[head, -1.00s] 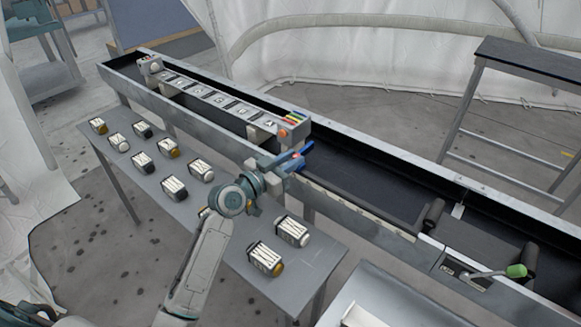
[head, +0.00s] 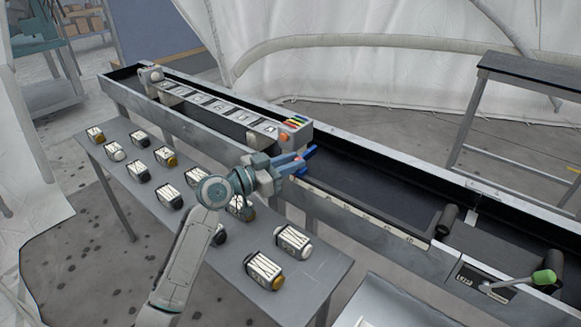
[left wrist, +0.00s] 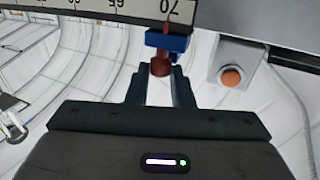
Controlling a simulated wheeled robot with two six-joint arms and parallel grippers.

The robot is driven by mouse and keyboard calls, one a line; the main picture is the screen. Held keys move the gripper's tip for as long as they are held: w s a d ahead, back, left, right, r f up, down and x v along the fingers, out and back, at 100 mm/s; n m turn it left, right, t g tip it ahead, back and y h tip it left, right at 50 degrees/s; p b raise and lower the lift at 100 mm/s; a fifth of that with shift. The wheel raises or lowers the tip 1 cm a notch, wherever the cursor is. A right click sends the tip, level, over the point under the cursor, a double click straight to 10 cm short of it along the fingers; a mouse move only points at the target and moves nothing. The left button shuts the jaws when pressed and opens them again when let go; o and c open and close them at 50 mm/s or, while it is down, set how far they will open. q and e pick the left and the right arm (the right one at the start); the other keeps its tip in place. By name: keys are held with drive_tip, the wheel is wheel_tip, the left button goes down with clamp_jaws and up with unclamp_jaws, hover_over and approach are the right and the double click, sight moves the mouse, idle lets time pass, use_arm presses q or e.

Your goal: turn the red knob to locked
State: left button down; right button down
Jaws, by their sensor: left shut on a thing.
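The red knob (left wrist: 160,67) sits under a blue block (left wrist: 170,43) in the left wrist view, between the two fingers of my left gripper (left wrist: 159,82). The fingers are shut on the knob. The block rides by a ruled scale (left wrist: 95,8), with a red pointer near the 70 mark. In the head view the blue block (head: 309,153) is at the conveyor's near rail, with my left gripper (head: 290,167) against it from the left. The knob is mostly hidden there, and I cannot read whether it is locked. My right gripper is not in view.
A grey box with an orange button (head: 284,137) stands just behind the blue block; the button also shows in the left wrist view (left wrist: 231,77). A green-tipped lever (head: 543,277) is at right.

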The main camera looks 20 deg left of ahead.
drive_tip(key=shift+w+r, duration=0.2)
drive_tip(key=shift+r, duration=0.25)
use_arm(q)
drive_tip(key=c, duration=1.3)
unclamp_jaws()
